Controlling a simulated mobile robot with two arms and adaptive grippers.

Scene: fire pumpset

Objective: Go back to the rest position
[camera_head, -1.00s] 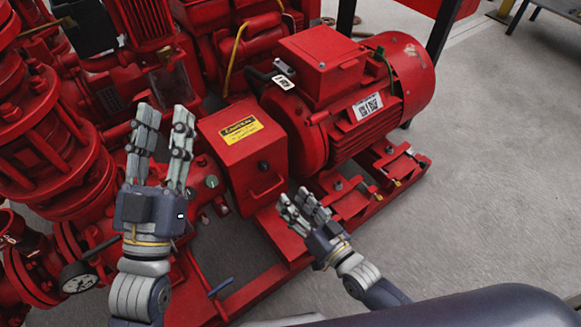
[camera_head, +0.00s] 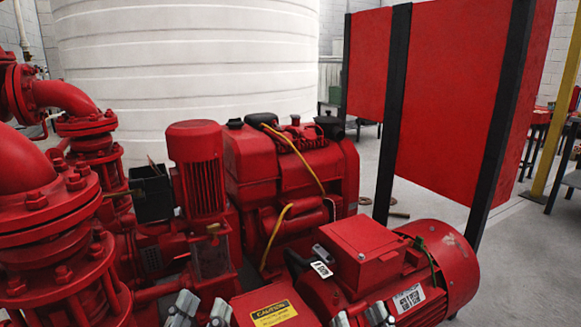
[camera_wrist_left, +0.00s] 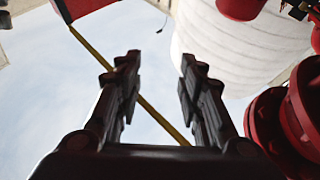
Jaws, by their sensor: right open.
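My left gripper (camera_head: 201,310) shows only its grey fingertips at the bottom edge of the head view, in front of the red pumpset. In the left wrist view, its two dark fingers (camera_wrist_left: 160,85) stand apart with nothing held between them. My right gripper (camera_head: 359,317) shows only its fingertips at the bottom edge, in front of the red motor (camera_head: 435,265). They are spread apart and look empty. The rest of both hands and arms is out of the head view.
The red pumpset has a caution-labelled box (camera_head: 270,308), a red engine (camera_head: 285,165) and flanged pipes (camera_head: 50,215) at left. A white tank (camera_head: 190,60) stands behind. A red panel (camera_head: 455,95) on black posts is at right.

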